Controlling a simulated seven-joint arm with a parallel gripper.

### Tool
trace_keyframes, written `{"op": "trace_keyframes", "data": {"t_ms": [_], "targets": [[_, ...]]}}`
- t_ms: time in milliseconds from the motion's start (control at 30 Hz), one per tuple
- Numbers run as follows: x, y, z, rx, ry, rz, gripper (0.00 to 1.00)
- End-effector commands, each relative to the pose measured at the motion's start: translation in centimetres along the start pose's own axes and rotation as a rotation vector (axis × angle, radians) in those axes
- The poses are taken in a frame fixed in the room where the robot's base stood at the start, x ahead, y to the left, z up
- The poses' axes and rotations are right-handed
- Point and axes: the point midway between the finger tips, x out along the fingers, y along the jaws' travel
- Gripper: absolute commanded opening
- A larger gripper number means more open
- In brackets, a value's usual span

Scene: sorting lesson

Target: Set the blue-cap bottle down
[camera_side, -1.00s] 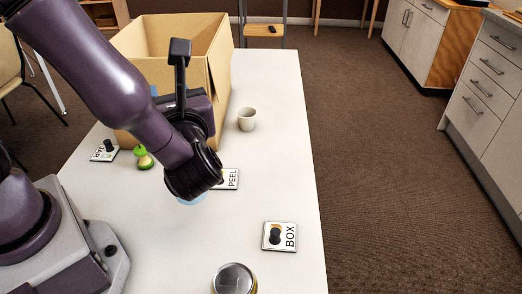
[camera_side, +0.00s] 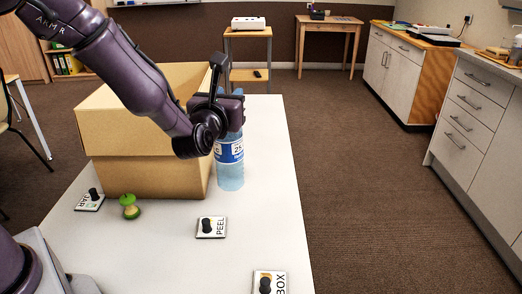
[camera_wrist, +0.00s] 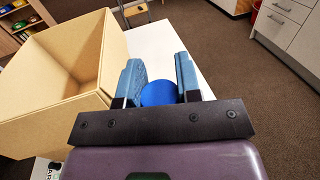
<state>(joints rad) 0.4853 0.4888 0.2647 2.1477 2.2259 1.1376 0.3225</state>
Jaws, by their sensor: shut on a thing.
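The blue-cap bottle (camera_side: 230,172) is clear, pale blue, with a blue and white label. It is upright in the side view, just right of the cardboard box. My gripper (camera_side: 231,108) is shut around its top. In the wrist view my gripper (camera_wrist: 160,85) has its two blue-grey fingers on either side of the round blue cap (camera_wrist: 158,93). I cannot tell whether the bottle's base touches the white table (camera_side: 262,205).
The open cardboard box (camera_side: 140,175) stands left of the bottle. A green apple core (camera_side: 129,207) and a JAR card (camera_side: 89,201) lie before it. A PEEL card (camera_side: 212,228) and BOX card (camera_side: 270,283) lie nearer. The table's right strip is clear.

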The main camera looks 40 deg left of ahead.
Motion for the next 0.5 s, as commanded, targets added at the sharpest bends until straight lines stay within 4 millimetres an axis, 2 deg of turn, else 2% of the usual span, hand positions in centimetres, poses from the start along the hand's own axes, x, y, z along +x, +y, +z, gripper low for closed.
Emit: {"op": "trace_keyframes", "data": {"t_ms": [33, 200, 400, 500], "targets": [[1.2, -0.6, -0.7, 0.003, 0.001, 0.002, 0.0], [4.7, -2.7, -2.8, 0.003, 0.001, 0.002, 0.0], [7.0, -4.1, -6.3, 0.002, 0.001, 0.003, 0.0], [7.7, -4.6, -7.1, 0.0, 0.0, 0.002, 0.0]]}}
